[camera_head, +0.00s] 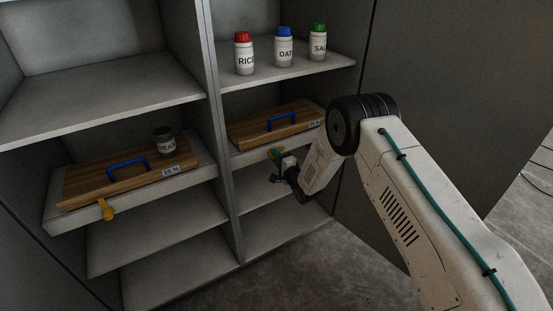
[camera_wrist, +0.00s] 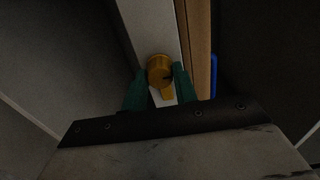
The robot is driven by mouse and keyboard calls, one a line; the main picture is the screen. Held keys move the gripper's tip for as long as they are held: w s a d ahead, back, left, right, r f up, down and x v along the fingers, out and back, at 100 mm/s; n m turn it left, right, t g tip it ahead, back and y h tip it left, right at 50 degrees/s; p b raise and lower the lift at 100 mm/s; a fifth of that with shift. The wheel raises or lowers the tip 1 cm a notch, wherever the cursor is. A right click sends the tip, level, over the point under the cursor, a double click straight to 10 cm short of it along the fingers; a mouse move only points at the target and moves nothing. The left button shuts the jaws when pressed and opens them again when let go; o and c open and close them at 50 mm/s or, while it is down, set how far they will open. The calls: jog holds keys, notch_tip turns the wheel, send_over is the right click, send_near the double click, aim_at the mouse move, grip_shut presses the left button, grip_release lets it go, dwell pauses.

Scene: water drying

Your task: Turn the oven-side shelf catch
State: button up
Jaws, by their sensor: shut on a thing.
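A yellow catch (camera_head: 273,153) is on the front edge of the right-hand shelf, mostly hidden by my gripper (camera_head: 280,161). In the wrist view, the same brass-yellow catch (camera_wrist: 159,70) has a round knob and a short tab. The green fingers of my gripper (camera_wrist: 158,88) are closed on both sides of it, with the tab pointing toward the gripper's base. A second yellow catch (camera_head: 107,209) hangs downward from the front edge of the left-hand shelf (camera_head: 65,219). No oven shows, so I cannot tell which catch is oven-side.
Wooden boards with blue handles lie on the left shelf (camera_head: 88,188) and right shelf (camera_head: 245,127). A peas jar (camera_head: 165,146) stands on the left board. Rice (camera_head: 244,61), oats (camera_head: 284,52) and green-capped (camera_head: 318,46) jars stand above. An upright divider (camera_head: 215,130) separates the bays.

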jog(key=o, duration=1)
jog(key=shift+c, duration=0.2)
jog(key=v, duration=0.7)
jog(key=shift+s+d, duration=0.3)
